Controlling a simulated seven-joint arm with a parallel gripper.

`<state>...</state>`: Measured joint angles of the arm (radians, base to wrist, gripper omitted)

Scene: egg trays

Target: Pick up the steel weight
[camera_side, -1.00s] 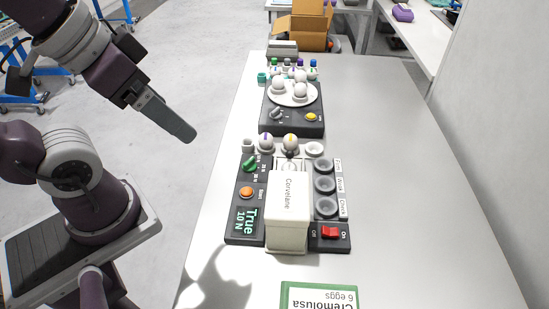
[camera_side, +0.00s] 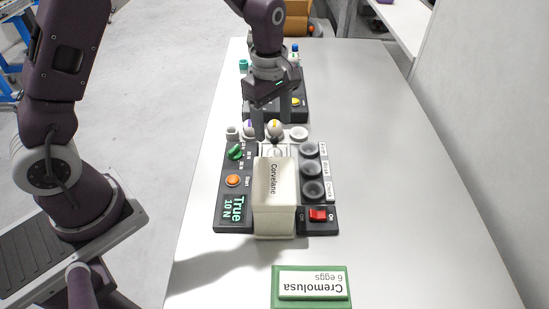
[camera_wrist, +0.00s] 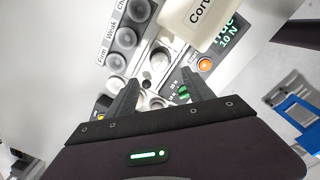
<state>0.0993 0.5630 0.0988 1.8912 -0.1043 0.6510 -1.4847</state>
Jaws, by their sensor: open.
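My gripper (camera_side: 272,130) is open, its two fingers pointing down behind the cream box marked Corvelane (camera_side: 274,210). In the wrist view my gripper (camera_wrist: 159,80) has nothing clearly held between its fingers. A small shiny grey round piece (camera_wrist: 159,58), which may be the steel weight, lies on the tester just beyond the fingertips. In the side view it is mostly hidden behind the box and near the fingers.
The dark tester panel reads True 10 N (camera_side: 233,208). Dark ring cups (camera_side: 311,169) and a red switch (camera_side: 318,215) stand right of the box. A green Cremolusa carton (camera_side: 311,300) lies in front. The table's right side (camera_side: 400,190) is clear.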

